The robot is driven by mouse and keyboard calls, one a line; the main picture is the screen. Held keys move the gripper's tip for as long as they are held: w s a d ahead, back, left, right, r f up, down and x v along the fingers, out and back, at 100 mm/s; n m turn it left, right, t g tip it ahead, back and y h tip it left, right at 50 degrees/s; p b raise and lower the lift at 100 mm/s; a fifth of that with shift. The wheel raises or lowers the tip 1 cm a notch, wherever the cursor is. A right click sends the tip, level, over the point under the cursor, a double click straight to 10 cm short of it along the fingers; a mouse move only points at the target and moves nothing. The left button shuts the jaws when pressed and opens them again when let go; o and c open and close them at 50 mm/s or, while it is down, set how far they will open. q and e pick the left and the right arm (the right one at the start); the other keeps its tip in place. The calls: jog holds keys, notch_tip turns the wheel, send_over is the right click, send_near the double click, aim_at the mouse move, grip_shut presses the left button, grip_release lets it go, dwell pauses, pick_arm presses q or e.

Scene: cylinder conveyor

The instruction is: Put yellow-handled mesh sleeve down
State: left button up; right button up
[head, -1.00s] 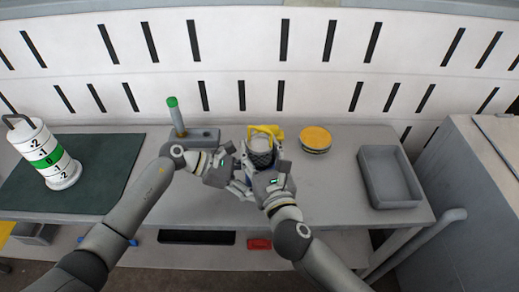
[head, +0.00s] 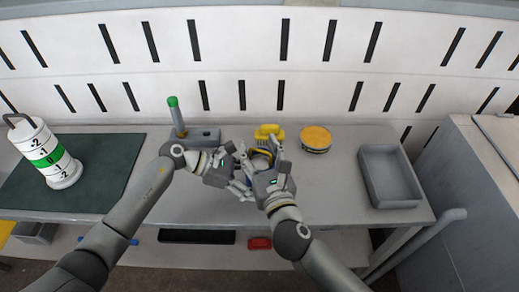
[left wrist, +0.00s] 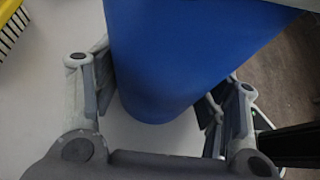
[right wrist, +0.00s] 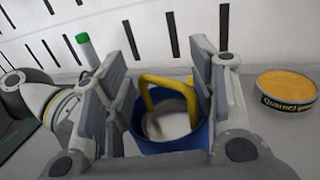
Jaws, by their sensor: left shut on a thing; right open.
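The yellow-handled mesh sleeve (head: 267,133) is near the middle back of the bench, just beyond my grippers; its lower part is mostly hidden. Its yellow and slotted edge shows in the left wrist view (left wrist: 12,32), and its yellow handle in the right wrist view (right wrist: 150,90). My left gripper (left wrist: 160,100) is shut on a blue cylinder (left wrist: 190,50). The cylinder's open rim shows in the right wrist view (right wrist: 180,146). My right gripper (right wrist: 168,85) is open, its fingers on either side of the handle in that view; no contact is clear.
A round yellow-topped tin (head: 315,137) stands right of the sleeve. A grey tray (head: 372,188) is further right. A green-capped rod (head: 175,110) on a grey block stands left. A numbered white cylinder (head: 45,155) stands on the dark mat (head: 105,170).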

jog(key=shift+s+d+f, duration=0.15)
jog(key=shift+s+f, duration=0.25)
jog(key=shift+f, duration=0.1)
pick_arm(q)
jog(key=shift+w, duration=0.1)
pick_arm(e)
jog(key=r+v, duration=0.1)
jog(key=v, duration=1)
jog(key=shift+r, duration=0.1)
pick_arm(q)
jog(key=o, duration=1.2)
jog(key=v, duration=1.2)
